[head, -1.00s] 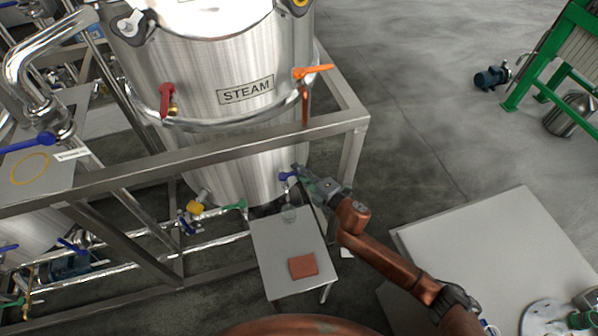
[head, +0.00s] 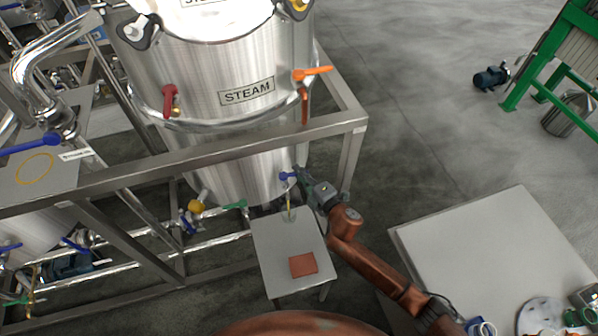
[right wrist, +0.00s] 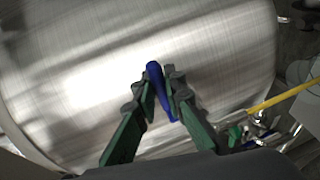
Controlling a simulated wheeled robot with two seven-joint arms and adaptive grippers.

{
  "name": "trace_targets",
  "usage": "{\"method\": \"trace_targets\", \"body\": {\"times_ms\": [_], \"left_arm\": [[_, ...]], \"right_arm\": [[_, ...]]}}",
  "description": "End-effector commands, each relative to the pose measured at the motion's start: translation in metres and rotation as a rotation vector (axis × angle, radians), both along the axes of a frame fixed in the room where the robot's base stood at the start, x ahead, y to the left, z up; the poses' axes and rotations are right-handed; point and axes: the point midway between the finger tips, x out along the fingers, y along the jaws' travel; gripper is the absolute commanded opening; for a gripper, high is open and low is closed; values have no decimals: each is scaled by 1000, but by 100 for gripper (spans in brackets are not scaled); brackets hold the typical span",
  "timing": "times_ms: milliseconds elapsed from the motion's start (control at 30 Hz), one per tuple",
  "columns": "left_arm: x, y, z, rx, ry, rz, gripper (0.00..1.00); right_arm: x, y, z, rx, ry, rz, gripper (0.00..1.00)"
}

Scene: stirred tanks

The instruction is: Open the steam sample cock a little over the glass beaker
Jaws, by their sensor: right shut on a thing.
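The steel tank labelled STEAM (head: 245,60) has a small cock with a blue lever (head: 285,176) low on its side. My right gripper (head: 299,172) is at this lever. In the right wrist view, its green-and-grey fingers (right wrist: 160,92) are shut on the blue lever (right wrist: 157,80). A thin yellow stream (head: 289,203) runs down below the cock into the glass beaker (head: 289,215). A yellow streak (right wrist: 280,97) also shows in the right wrist view. The beaker stands on a small grey table. Its fill level is too small to tell. My left gripper is not in view.
The small table (head: 268,255) bears a red-brown square pad (head: 303,265). A steel frame rail (head: 190,163) crosses in front of the tank. A tank valve with an orange handle (head: 312,73) is above. A large grey platform (head: 480,250) lies at right.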

Motion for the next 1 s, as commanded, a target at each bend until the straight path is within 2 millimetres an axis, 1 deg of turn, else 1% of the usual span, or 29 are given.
{"method": "trace_targets", "body": {"times_ms": [33,233,567,600,800,867,1000], "left_arm": [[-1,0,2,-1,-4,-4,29],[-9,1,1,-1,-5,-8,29],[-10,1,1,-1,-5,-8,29],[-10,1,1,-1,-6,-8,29],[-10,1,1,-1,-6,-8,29],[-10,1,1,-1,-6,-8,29],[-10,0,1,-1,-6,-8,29]], "right_arm": [[-4,3,2,6,3,-26,0],[-7,0,0,3,2,-105,0],[-7,-1,0,1,1,-115,0],[-7,-1,0,1,1,-115,11],[-7,-1,0,0,1,-115,24],[-7,-1,0,1,1,-115,28],[-7,-1,0,0,1,-116,29]]}}
